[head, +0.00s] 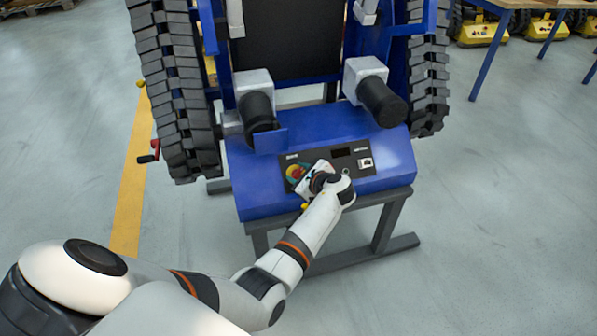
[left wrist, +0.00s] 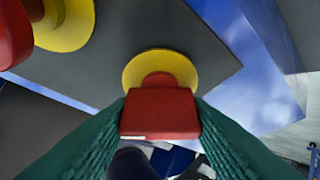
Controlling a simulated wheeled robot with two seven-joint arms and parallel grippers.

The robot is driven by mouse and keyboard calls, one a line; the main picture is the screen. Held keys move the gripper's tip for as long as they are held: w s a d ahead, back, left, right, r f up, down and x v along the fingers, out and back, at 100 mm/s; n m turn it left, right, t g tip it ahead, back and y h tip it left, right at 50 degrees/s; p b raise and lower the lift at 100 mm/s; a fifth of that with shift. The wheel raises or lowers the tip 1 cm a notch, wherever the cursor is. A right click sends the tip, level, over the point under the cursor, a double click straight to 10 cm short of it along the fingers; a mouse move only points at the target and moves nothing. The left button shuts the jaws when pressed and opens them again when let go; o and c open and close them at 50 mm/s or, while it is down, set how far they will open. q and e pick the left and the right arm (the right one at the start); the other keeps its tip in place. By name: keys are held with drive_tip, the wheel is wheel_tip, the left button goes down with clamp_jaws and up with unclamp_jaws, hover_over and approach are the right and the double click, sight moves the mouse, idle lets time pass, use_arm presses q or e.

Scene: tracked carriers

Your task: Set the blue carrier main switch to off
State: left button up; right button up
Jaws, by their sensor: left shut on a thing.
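The blue carrier (head: 235,178) stands on a dark stand with a dark control panel (head: 345,154) on its sloped front. My left gripper (head: 308,181) is at the left part of this panel and largely covers the switch in the head view. In the left wrist view the main switch is a red handle (left wrist: 160,112) on a round yellow plate (left wrist: 160,68). The green-padded fingers of my left gripper press on both sides of the red handle. The handle's exact setting and any position marks are hidden or too small to read. My right gripper is out of view.
Another red and yellow control (left wrist: 65,22) sits close by on the panel. Two black-gripped handles (head: 258,112) (head: 382,101) jut out above it. Tracks (head: 178,90) flank the carrier. Open floor lies to the right; a table (head: 520,3) stands far behind.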

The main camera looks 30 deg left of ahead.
use_arm(q)
drive_tip(key=n+g, duration=0.2)
drive_tip(key=n, duration=0.2)
drive_tip(key=n+g+h+p, duration=0.1)
drive_tip(key=n, duration=0.2)
drive_tip(key=shift+n+g, duration=0.3)
drive_tip(key=shift+n, duration=0.1)
drive_tip(key=shift+n+g+h, duration=0.5)
drive_tip(key=shift+n+h, duration=0.2)
drive_tip(key=shift+n, duration=0.9)
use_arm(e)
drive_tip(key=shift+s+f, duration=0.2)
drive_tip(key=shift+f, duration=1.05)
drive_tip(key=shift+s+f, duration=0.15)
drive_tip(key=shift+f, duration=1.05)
use_arm(q)
drive_tip(key=o, duration=1)
